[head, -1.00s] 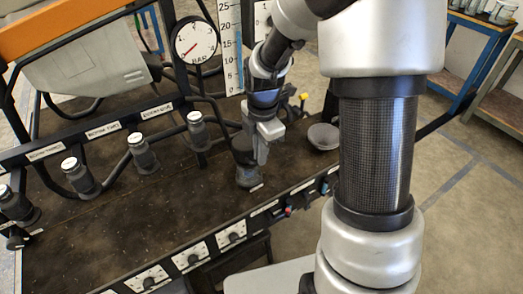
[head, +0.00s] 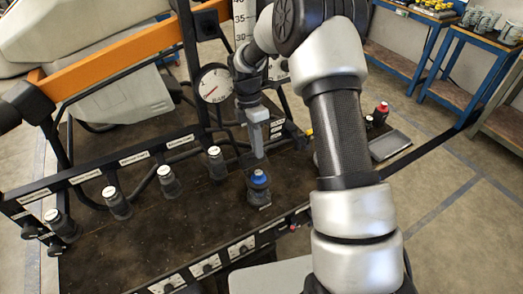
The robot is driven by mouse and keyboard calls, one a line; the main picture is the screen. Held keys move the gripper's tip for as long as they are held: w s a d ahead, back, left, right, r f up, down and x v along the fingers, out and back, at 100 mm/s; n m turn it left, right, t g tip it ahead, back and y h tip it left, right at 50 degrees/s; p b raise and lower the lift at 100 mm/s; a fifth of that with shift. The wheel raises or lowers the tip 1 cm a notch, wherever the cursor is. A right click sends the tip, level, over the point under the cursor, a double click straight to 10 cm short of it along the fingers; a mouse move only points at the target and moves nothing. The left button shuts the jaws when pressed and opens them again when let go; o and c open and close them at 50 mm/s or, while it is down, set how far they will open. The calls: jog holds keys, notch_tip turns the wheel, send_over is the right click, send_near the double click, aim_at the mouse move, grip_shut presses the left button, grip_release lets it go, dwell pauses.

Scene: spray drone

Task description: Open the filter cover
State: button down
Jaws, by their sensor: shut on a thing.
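The dark filter housing (head: 259,194) stands upright near the front edge of the dark bench, with a blue part (head: 259,178) showing at its top. My gripper (head: 257,153) points down just above and behind the blue part. Its pale fingers are shut on a dark piece, which I take to be the filter cover. That piece is small and mostly hidden by the fingers, so I cannot tell its exact outline or whether it still touches the housing.
Several white-capped fittings (head: 214,155) stand in a row to the left along a black labelled rail (head: 90,175). A pressure gauge (head: 213,84) stands behind. My arm hides part of the bench's right side. A grey tray (head: 389,144) and red-capped bottle (head: 381,110) are beyond it.

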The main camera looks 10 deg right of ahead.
jog(key=shift+w+a+f, duration=0.25)
jog(key=shift+w, duration=0.3)
jog(key=c, duration=1.9)
grip_release()
jog(key=shift+w+f, duration=0.15)
jog(key=shift+d, duration=0.1)
